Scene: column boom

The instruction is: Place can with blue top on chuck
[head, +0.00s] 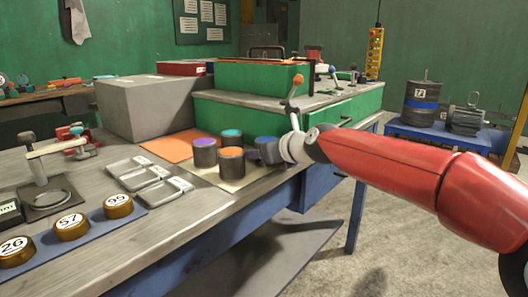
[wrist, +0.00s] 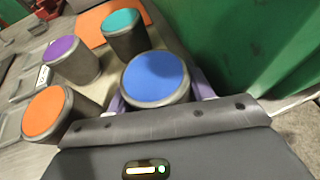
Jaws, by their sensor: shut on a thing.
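The can with the blue top (wrist: 155,78) is dark grey and upright, between the two pale purple fingers of my gripper (wrist: 157,94) in the wrist view. My gripper is shut on it. In the head view the blue-topped can (head: 265,141) is partly hidden by my gripper (head: 272,152) at the right of the group of cans. I cannot tell whether its base touches the pale mat (head: 240,183). A dark fixture with a round plate (head: 50,197) and an upright post stands at the left of the bench; I cannot tell if it is the chuck.
Purple (head: 205,151), teal (head: 232,135) and orange (head: 231,162) topped cans stand close by on the left. A grey box (head: 150,108) and a green cabinet (head: 235,112) stand behind. Metal trays (head: 145,177) and numbered brass pucks (head: 72,227) lie at left.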

